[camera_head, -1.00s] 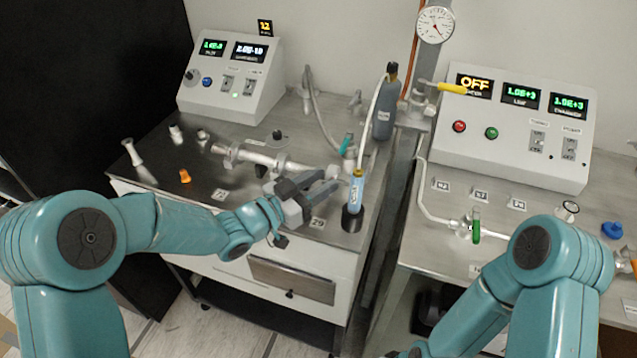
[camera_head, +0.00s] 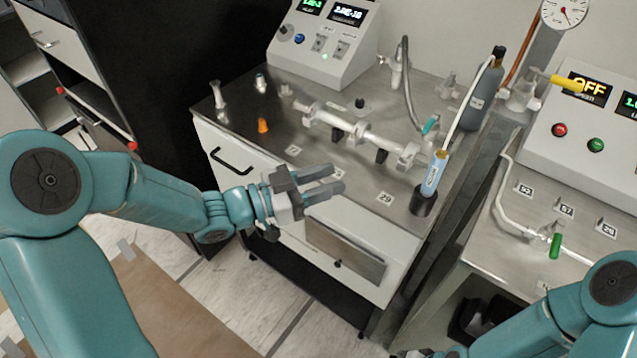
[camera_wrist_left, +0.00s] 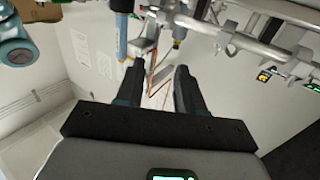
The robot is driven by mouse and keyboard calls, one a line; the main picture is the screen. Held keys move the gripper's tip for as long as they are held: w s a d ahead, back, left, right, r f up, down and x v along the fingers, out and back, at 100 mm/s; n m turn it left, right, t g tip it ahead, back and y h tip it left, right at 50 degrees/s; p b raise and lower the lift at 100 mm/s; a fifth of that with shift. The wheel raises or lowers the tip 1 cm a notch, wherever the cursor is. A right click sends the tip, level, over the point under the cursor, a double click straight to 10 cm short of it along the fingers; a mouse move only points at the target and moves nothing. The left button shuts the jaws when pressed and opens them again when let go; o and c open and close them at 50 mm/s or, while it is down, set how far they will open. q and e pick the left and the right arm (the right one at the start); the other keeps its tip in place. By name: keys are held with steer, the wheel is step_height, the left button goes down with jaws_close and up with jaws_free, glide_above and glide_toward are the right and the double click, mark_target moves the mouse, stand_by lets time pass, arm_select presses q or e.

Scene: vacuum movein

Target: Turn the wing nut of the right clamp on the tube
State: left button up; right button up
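The metal tube (camera_head: 380,137) lies along the left bench, held on dark supports. A pale clamp (camera_head: 408,154) is at its right end and another pale fitting (camera_head: 357,131) is near its middle. The wing nut is too small to make out clearly. My left gripper (camera_head: 338,178) is open and empty, in front of the tube over the bench's front edge, apart from it. In the left wrist view the open fingers (camera_wrist_left: 156,78) have nothing between them, and the tube (camera_wrist_left: 272,46) crosses the upper right. My right gripper is out of view; only its arm shows at lower right.
A blue gauge-like cylinder (camera_head: 435,174) stands in a black holder (camera_head: 422,202) right of the tube. A grey hose (camera_head: 411,90) and a dark bottle (camera_head: 482,92) stand behind. An orange-capped piece (camera_head: 263,126) is at left. The bench front around number 29 is clear.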

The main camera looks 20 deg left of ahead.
arm_select(q)
steer(key=shift+s+a, duration=0.45)
steer(key=shift+a, duration=0.05)
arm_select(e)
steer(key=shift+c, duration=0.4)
